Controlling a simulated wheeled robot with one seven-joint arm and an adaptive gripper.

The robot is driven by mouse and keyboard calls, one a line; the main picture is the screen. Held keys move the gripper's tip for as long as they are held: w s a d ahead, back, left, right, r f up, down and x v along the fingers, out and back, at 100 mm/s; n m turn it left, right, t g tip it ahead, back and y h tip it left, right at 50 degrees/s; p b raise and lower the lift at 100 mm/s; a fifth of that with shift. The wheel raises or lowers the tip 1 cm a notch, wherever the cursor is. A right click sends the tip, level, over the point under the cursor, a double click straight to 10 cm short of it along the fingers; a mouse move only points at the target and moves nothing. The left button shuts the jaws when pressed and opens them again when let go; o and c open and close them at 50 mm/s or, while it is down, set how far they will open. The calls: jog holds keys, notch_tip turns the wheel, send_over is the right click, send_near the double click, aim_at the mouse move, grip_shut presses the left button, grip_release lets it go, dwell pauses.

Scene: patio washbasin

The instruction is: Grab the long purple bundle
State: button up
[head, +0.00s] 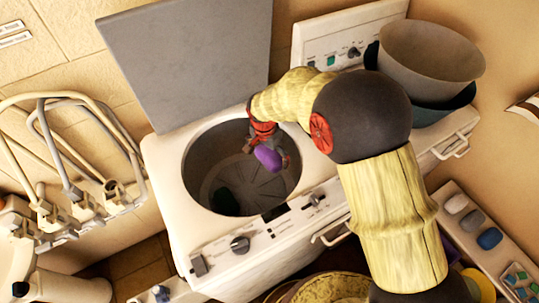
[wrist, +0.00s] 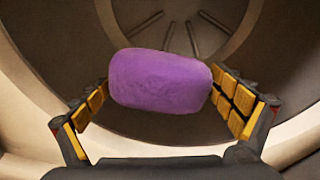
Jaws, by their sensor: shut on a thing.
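The long purple bundle (wrist: 160,82) is a rounded, smooth roll. In the wrist view it lies crosswise between the two yellow-padded fingers of my gripper (wrist: 165,100), with a finger at each end. In the head view the purple bundle (head: 268,158) shows under my gripper (head: 268,150), over the open mouth of the washer drum (head: 200,150). My gripper is shut on it. The drum floor with its ribs lies below the bundle, and the bundle looks clear of it. The far side of the bundle is hidden.
The washer's grey lid (head: 190,60) stands open behind the drum. A dark green item (head: 224,201) lies inside the drum. The control panel with knobs (head: 240,244) runs along the front. Stacked buckets (head: 430,60) stand at the right. A rack of pale hoops (head: 75,150) is at the left.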

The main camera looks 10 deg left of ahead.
aim_at(270, 153)
jog(key=shift+r+p, duration=4.35)
jog(key=shift+r, duration=0.25)
